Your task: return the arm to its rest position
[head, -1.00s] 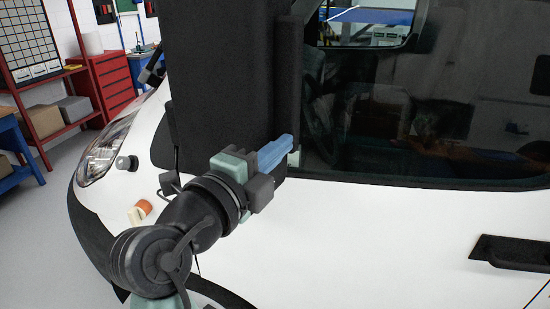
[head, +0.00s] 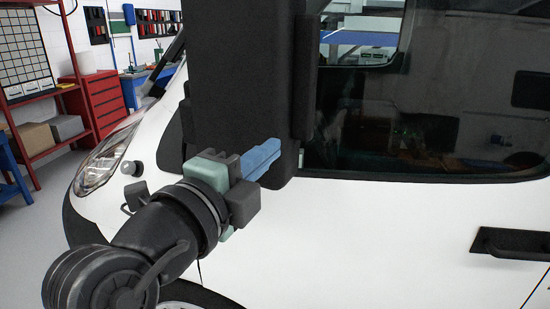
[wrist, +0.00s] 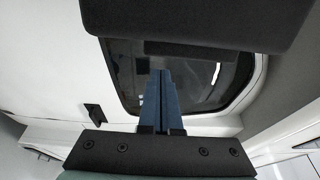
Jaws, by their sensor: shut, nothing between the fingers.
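My gripper (head: 274,152) is on the end of my dark arm at lower left in the head view. Its blue fingers are together and empty. They point right, in front of the lower part of the big black side mirror (head: 235,70). In the wrist view the shut fingers (wrist: 161,80) point toward the vehicle's side window (wrist: 195,85). The black mirror housing (wrist: 200,20) fills the top of that view. I cannot tell how close the fingers are to the mirror.
The white vehicle's door (head: 390,225) fills the right, with a black door handle (head: 515,243). A headlight (head: 108,158) is at left. Beyond are a red shelf (head: 50,100), a red drawer cabinet (head: 103,100) and a blue bench. Grey floor shows at far left.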

